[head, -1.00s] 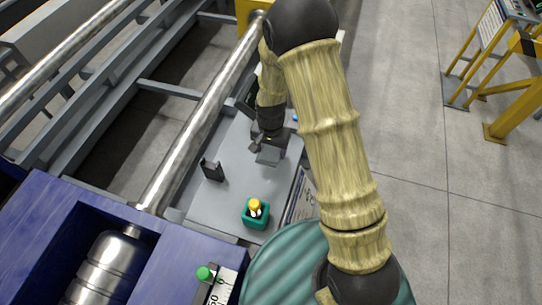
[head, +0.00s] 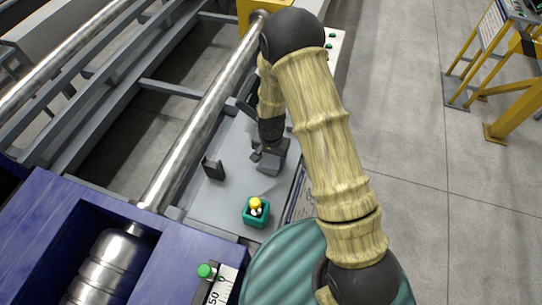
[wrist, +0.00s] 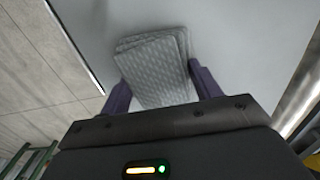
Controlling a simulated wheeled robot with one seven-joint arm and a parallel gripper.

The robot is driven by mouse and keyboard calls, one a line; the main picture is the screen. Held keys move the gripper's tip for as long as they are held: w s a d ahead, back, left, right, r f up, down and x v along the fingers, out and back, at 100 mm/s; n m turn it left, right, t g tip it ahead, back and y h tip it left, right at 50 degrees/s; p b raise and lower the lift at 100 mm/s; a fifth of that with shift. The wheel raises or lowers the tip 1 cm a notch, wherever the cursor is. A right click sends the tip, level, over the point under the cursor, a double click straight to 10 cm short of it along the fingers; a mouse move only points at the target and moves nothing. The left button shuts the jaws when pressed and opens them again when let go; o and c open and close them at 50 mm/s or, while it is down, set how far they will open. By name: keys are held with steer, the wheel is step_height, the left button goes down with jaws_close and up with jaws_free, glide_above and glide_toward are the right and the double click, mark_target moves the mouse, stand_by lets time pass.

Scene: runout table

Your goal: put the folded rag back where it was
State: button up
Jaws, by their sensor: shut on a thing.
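The folded rag (wrist: 155,68) is grey, quilted and folded into a small pad. In the wrist view it sits between the two fingers of my gripper (wrist: 163,92), which is shut on it. Its far end shows against the grey table top (wrist: 225,30); I cannot tell whether it touches the surface. In the head view my gripper (head: 268,160) is low over the grey table (head: 225,200), and the rag there is hard to pick out from the gripper.
A black upright bracket (head: 213,168) stands left of my gripper. A teal box (head: 256,212) with a yellow-topped item is nearer. A long steel bar (head: 195,125) runs along the left. A blue machine housing (head: 60,215) is at lower left.

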mark_target(271, 157)
steer(key=shift+f, duration=0.15)
steer(key=o, duration=1)
steer(key=shift+o, duration=0.2)
step_height(271, 157, up, 12)
steer(key=b, duration=0.1)
